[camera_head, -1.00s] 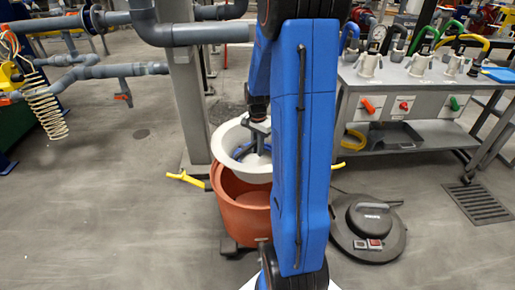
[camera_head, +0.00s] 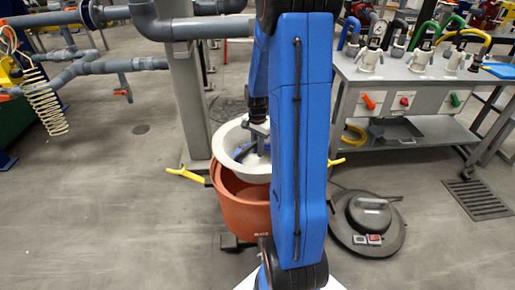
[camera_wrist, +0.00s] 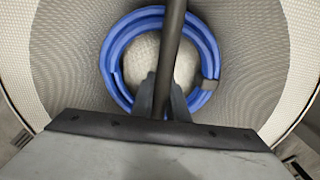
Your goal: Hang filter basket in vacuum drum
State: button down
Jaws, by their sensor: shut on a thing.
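The white filter basket (camera_head: 226,143) hangs tilted above the orange-red vacuum drum (camera_head: 240,212) in the head view, its lower side overlapping the drum's opening. My arm hides the right part of both. My gripper (camera_head: 254,140) reaches down into the basket. In the wrist view my gripper (camera_wrist: 161,104) is shut on a dark bar (camera_wrist: 172,45) that crosses the inside of the basket (camera_wrist: 70,70). A blue ring (camera_wrist: 118,60) shows around the basket's bottom beneath the fingers. Whether the basket touches the drum rim is not clear.
Yellow handles (camera_head: 185,175) stick out at the drum's sides. The dark vacuum head (camera_head: 367,225) lies on the floor to the right. A grey post (camera_head: 189,95) with pipes stands close behind the drum. A workbench (camera_head: 400,75) stands at the right. Floor at the left is clear.

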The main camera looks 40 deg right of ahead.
aim_at(257, 163)
jog(key=shift+f, duration=0.55)
jog(key=shift+f, duration=0.35)
jog(key=shift+f, duration=0.35)
jog(key=shift+f, duration=0.7)
jog(key=shift+f, duration=0.7)
jog(key=shift+f, duration=0.35)
jog(key=shift+f, duration=0.35)
jog(key=shift+f, duration=0.7)
jog(key=shift+f, duration=0.35)
